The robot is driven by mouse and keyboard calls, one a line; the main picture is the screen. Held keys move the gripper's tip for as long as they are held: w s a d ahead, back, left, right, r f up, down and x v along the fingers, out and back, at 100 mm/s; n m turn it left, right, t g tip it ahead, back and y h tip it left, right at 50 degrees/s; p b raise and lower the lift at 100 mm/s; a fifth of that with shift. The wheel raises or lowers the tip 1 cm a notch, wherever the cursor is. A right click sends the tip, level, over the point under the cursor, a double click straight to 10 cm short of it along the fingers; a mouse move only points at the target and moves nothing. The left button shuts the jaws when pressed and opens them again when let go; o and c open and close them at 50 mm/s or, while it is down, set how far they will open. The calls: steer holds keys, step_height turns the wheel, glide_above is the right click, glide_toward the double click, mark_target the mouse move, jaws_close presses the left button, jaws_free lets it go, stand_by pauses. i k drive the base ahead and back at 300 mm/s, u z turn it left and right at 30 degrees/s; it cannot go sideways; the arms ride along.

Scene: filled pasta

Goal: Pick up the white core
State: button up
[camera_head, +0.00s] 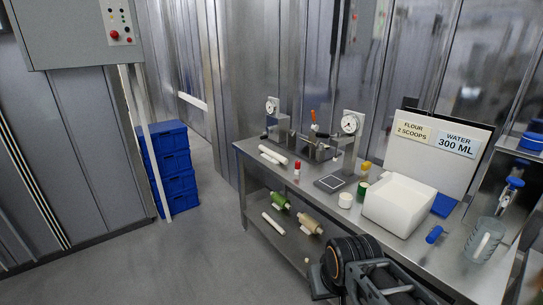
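White rods that could be the white core show in two places. One pair (272,154) lies on the left part of the steel table top. A single white rod (273,223) lies on the lower shelf, left of a green roll (280,200) and a beige roll (311,223). I cannot tell which of them is the white core. My dark arm fills the bottom centre of the view, in front of the table. I cannot make out any gripper fingers, and nothing held shows.
The steel table (244,149) also holds dial gauges (350,123), a scale (331,183), a large white bin (399,204) and a clear jug (484,240). Blue crates (172,170) are stacked left of the table. The grey floor (190,255) left of the table is clear.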

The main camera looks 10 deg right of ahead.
mark_target(282, 160)
steer(key=u, duration=0.4)
steer(key=i, duration=1)
steer(key=u, duration=0.65)
steer(key=i, duration=2.25)
steer(key=z, duration=0.75)
steer(key=i, duration=0.95)
steer(key=z, duration=0.5)
